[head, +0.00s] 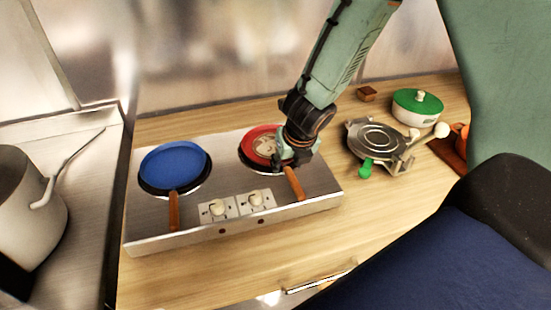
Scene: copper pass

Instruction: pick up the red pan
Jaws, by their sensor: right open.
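The red pan (258,136) sits on the right burner of the steel two-burner stove (150,238). Something pale lies inside it. Its brown wooden handle (295,185) points toward the front edge. My right gripper (290,162) is over the near right side of the pan, close to where the handle joins. It is open, and it hides that part of the rim. I cannot tell whether the fingers touch the handle. My left gripper is not in view.
A blue pan (172,165) sits on the left burner. White knobs (218,208) are at the stove's front. A round metal appliance (375,139) and a green-lidded pot (417,105) stand on the wooden counter at right. A large steel pot (28,200) is at far left.

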